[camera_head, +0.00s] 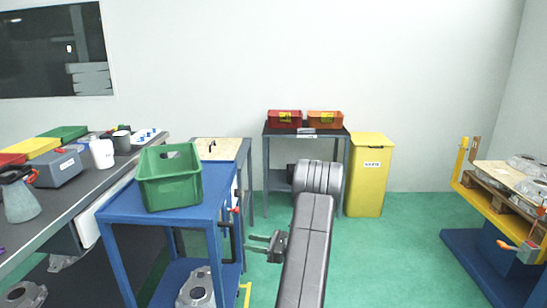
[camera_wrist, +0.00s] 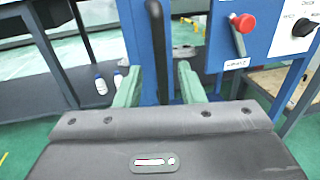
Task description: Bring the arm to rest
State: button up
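My arm, dark grey, reaches up from the bottom middle of the head view and bends at a large rounded joint. My gripper (camera_head: 252,243) points left from it, beside the right side of the blue cart (camera_head: 207,215). In the wrist view my gripper (camera_wrist: 160,78) shows two greenish fingers held apart, with nothing held between them. A blue post (camera_wrist: 142,40) and a dark curved bar show in the gap, seemingly behind the fingers. I cannot tell how far the fingers are from them.
A green crate (camera_head: 170,180) stands on the blue cart. A red knob (camera_wrist: 243,22) sits on a blue panel right of the fingers. A yellow waste bin (camera_head: 368,180) stands by the back wall. A pallet of castings (camera_head: 520,185) is at right. Green floor between is clear.

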aim_at(232, 240)
jog(key=x, duration=0.7)
jog(key=shift+a, duration=0.25)
jog(key=shift+w+a, duration=0.1)
jog(key=shift+a, duration=0.15)
jog(key=shift+s, duration=0.4)
